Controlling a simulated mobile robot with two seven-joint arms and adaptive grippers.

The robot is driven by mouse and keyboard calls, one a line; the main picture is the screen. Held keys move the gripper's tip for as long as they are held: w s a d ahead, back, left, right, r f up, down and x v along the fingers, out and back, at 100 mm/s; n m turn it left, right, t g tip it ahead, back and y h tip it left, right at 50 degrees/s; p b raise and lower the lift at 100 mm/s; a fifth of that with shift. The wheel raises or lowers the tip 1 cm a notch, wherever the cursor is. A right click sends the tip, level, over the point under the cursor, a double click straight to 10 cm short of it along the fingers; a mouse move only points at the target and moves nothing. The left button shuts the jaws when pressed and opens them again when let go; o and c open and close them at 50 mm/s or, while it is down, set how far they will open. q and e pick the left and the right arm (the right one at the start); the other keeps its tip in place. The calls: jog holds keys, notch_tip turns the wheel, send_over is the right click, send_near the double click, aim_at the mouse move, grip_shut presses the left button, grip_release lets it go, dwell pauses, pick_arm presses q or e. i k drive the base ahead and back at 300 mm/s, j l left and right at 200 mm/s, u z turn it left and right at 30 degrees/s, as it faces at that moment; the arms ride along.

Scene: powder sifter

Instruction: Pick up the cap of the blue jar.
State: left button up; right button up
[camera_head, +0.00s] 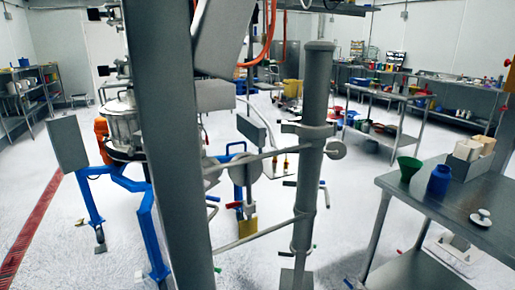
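A blue jar (438,183) stands upright on the grey metal table (405,185) at the right. A small white round piece with a knob-like top (481,217) lies on the same table, in front of the jar and to its right. I cannot tell whether this white piece is the jar's cap, or whether a cap sits on the jar. Neither of my grippers is in view.
A green funnel-shaped vessel (409,167) stands left of the jar. A box with pale contents (468,158) is behind it. A large grey post (168,150) and a thick upright cylinder (314,110) stand close in front. The floor between them and the table is partly open.

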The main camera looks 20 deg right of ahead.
aim_at(481, 219)
jog(key=l+z, duration=0.35)
jog(key=i+l+z, duration=0.15)
jog(key=l+z, duration=0.25)
